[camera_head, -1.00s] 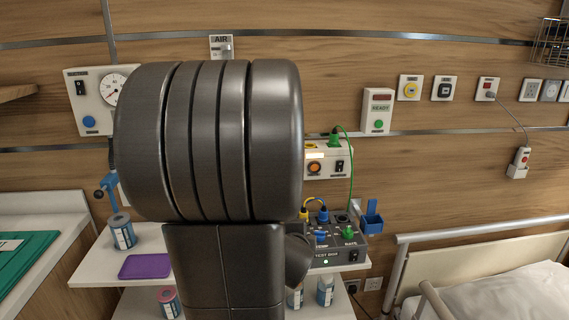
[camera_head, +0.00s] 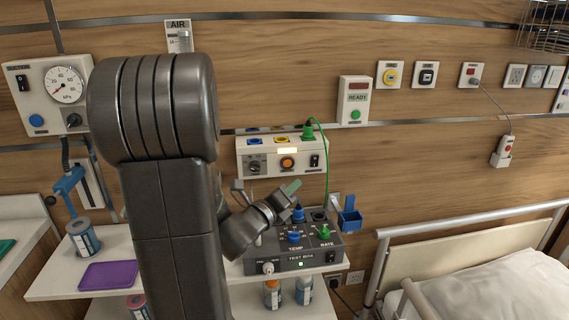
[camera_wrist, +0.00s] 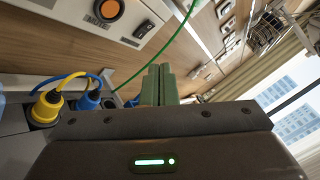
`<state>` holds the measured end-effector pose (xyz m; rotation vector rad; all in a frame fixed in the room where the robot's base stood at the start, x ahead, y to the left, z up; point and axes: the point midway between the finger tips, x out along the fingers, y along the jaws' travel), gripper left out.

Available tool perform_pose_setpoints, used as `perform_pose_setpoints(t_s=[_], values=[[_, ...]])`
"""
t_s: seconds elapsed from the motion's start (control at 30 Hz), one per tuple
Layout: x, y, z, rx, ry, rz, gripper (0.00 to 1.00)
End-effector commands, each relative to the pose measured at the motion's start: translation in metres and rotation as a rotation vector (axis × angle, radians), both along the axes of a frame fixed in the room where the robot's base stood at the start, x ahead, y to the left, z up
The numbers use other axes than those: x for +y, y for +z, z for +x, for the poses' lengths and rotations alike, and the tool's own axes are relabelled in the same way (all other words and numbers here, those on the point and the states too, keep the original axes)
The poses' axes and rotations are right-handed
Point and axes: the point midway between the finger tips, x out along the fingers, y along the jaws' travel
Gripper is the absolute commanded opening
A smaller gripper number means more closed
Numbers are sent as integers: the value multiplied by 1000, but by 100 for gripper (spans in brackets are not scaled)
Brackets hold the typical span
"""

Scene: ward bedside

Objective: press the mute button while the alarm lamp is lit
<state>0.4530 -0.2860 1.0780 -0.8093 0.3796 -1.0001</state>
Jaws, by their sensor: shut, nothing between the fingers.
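The alarm unit (camera_head: 262,170) is a white box on the wall rail. Its mute button (camera_head: 287,163) is round and orange in a dark ring; in the wrist view the button (camera_wrist: 108,10) shows at the top edge, above the word MUTE. A small rectangular lamp (camera_head: 287,150) just above the button glows pale and bright, so it looks lit; the wrist view does not show it. My gripper (camera_head: 291,187) is shut and empty, below and in front of the button, apart from it. Its green fingers (camera_wrist: 158,85) lie together in the wrist view.
A grey test box (camera_head: 295,256) with knobs and plugs sits on the shelf below my gripper. A green cable (camera_head: 327,165) hangs from the alarm unit's right side. A READY panel (camera_head: 354,100) is up to the right; a bed rail (camera_head: 470,214) is at right.

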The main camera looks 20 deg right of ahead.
Motion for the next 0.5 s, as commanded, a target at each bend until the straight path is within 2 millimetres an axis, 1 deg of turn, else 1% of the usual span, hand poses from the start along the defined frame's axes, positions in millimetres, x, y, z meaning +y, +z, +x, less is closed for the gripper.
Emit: perform_pose_setpoints(t_s=[0.17,0.27,0.37,0.5], values=[[0,0,2,2,1,-1,0],[-1,2,7,2,2,0,0],[-4,3,18,4,3,0,0],[-9,4,38,5,3,0,0]])
